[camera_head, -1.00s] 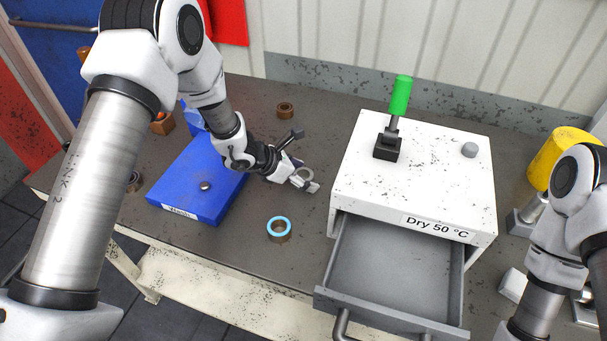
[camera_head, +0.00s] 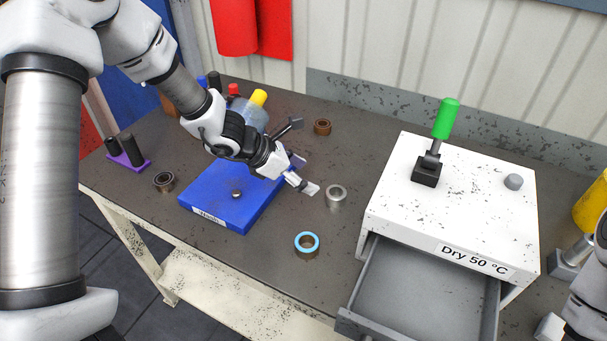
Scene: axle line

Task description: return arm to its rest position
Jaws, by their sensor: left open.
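My left gripper (camera_head: 305,158) is open and empty. It hangs over the right edge of a blue box (camera_head: 222,203), with its fingers apart.
A white dryer (camera_head: 385,205) labelled "Dry 50 °C" has its empty drawer (camera_head: 425,290) open. A green-handled lever (camera_head: 441,125) stands on top.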

